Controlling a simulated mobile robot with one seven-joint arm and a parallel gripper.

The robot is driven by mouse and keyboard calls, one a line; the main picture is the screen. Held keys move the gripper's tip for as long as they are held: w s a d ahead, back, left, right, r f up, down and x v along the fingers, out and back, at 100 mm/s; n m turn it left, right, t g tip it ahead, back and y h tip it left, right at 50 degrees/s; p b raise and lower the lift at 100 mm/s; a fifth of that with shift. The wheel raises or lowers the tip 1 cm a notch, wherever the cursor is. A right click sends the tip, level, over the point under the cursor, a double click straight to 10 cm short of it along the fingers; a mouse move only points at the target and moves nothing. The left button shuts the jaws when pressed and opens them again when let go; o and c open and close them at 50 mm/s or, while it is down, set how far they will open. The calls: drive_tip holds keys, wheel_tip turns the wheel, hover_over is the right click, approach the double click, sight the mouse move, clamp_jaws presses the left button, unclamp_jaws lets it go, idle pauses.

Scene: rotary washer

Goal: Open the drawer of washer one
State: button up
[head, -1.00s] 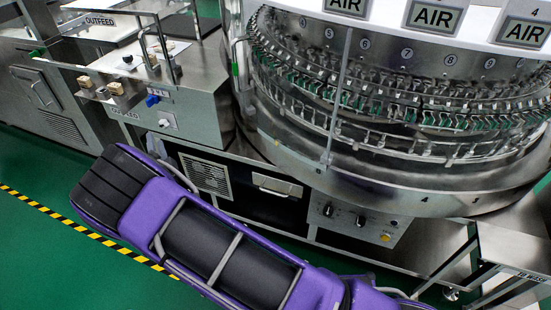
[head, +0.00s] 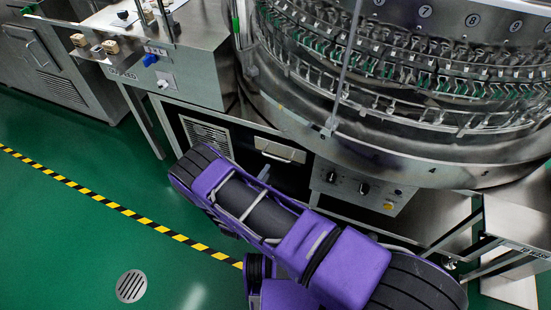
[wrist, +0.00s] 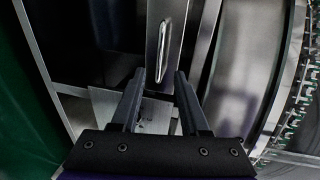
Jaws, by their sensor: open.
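The washer's drawer (head: 272,144) is a small silver front with a bar handle (head: 282,156), low on the machine in the head view. It looks shut. In the wrist view the silver front (wrist: 178,42) and its handle (wrist: 162,48) stand upright at the top centre. My gripper (wrist: 160,76) is open and empty, its two dark fingers pointing at the handle. The handle's lower end shows between the fingertips in the picture; I cannot tell how far behind them it is. In the head view my purple arm hides most of the gripper.
The round washer body (head: 400,155) overhangs above and right of the drawer. A vent grille (head: 208,136) is to its left and a knob panel (head: 360,188) to its right. A metal stand (head: 515,222) is at right. Green floor (head: 70,240) is open at left.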

sight(275, 157)
drive_tip(key=b+x, duration=0.1)
drive_tip(key=x, duration=0.9)
drive_tip(key=shift+a, duration=0.1)
drive_tip(key=shift+c, duration=0.2)
clamp_jaws()
drive_tip(key=shift+r, duration=0.1)
idle(0.8)
